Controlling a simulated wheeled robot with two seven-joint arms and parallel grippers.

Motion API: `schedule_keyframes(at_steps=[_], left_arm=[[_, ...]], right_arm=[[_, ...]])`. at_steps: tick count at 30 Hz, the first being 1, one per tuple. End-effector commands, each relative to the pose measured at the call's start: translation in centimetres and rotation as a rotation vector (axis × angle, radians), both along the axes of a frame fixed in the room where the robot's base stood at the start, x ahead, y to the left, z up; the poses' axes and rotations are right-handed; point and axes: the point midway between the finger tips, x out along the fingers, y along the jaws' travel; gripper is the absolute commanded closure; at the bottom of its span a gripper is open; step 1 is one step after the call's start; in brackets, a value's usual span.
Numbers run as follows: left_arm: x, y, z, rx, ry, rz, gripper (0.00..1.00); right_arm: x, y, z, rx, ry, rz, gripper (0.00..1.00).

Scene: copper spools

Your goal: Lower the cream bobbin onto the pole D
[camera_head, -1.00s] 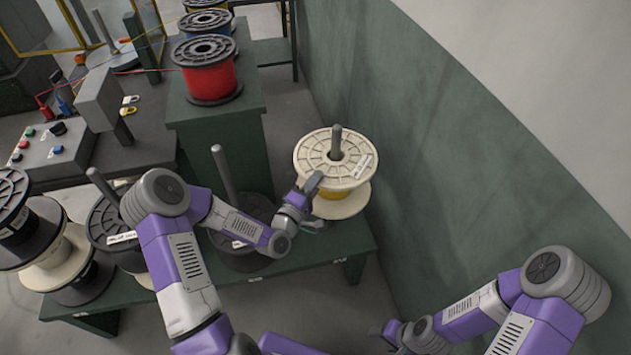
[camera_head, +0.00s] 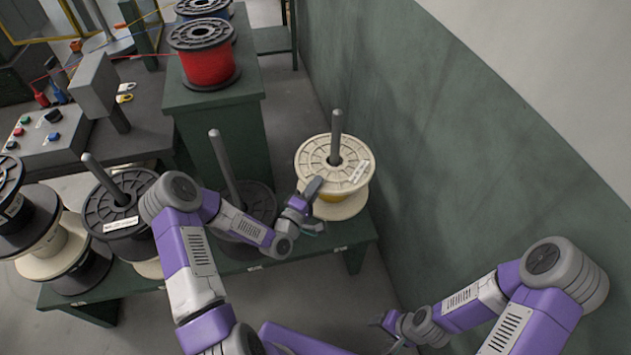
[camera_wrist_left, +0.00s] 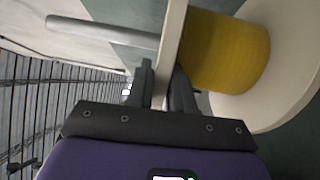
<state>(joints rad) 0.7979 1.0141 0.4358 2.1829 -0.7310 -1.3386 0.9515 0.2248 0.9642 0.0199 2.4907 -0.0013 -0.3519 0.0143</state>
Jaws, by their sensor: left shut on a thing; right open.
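The cream bobbin (camera_head: 312,163), wound with yellow wire, is around the grey pole D (camera_head: 337,135) at the right end of the green bench. The pole sticks up well above its top flange. In the left wrist view the cream bobbin (camera_wrist_left: 258,75) shows its yellow winding between two flanges. My left gripper (camera_head: 312,190) comes from the left; in the wrist view its fingers (camera_wrist_left: 163,85) are shut on the near flange's rim. Whether the lower flange touches the bench cannot be told. My right gripper (camera_head: 382,322) is open and empty, low and right of the bench.
A bare-topped pole (camera_head: 222,160) with a dark spool low on it stands left of the bobbin, behind my left arm. Black spools (camera_head: 115,205) stand further left. A red spool (camera_head: 205,65) sits on the green cabinet behind. A green wall (camera_head: 450,150) runs close on the right.

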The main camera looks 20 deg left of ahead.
Motion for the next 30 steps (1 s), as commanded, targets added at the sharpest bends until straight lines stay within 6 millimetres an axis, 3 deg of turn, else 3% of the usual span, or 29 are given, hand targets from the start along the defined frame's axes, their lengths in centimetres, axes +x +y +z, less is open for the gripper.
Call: schedule_keyframes(at_steps=[30], left_arm=[[0.1, 0.0, -8.3, -0.001, -0.011, 0.001, 1.0]], right_arm=[[0.0, 0.0, 0.0, 0.0, 0.0, 0.0, 0.36]])
